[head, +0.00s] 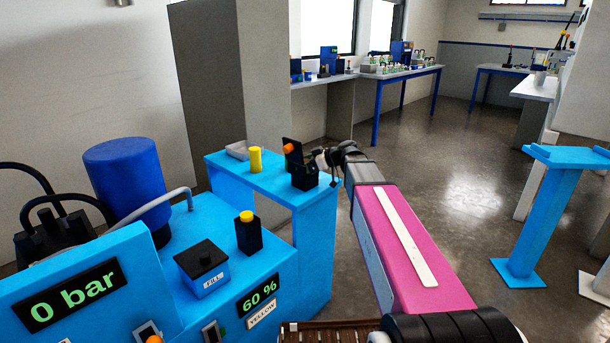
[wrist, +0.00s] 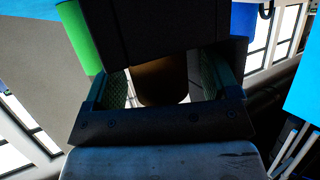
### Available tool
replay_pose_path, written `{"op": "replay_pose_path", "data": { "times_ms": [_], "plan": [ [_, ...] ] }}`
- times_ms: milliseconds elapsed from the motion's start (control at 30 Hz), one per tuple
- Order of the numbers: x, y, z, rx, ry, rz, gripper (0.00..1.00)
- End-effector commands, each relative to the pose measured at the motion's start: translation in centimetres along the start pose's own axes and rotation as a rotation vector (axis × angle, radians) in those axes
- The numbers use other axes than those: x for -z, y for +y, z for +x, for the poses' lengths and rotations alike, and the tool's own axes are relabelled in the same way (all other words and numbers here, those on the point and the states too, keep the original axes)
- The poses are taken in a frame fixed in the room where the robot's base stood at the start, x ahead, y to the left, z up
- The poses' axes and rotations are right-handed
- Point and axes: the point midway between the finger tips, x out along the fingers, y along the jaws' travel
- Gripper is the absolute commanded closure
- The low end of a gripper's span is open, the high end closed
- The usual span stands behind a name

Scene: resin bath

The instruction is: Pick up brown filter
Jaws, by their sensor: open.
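The brown filter (wrist: 163,82) shows in the wrist view as a dark brown rounded cylinder. It lies in the gap between the two fingers of my gripper (wrist: 172,88). The fingers are open, with textured inner pads, and I see space on both sides of the filter. The filter's upper part is hidden behind a black block (wrist: 155,28). In the head view my gripper (head: 322,160) is at the right end of the blue stand, beside a black holder (head: 305,178). I cannot make out the brown filter there.
The blue stand (head: 268,185) also bears a yellow cylinder (head: 255,160), a grey tray (head: 238,150) and a black piece with an orange knob (head: 289,149). A blue machine (head: 200,240) stands at front left. Open floor (head: 450,180) lies to the right.

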Motion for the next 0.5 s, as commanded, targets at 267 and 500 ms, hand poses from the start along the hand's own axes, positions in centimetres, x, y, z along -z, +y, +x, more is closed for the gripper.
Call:
{"op": "replay_pose_path", "data": {
  "times_ms": [267,500],
  "plan": [
    [-0.01,-0.02,-0.02,0.001,0.0,0.0,0.75],
    [0.05,-0.03,-0.05,0.001,0.0,0.0,0.75]
  ]
}}
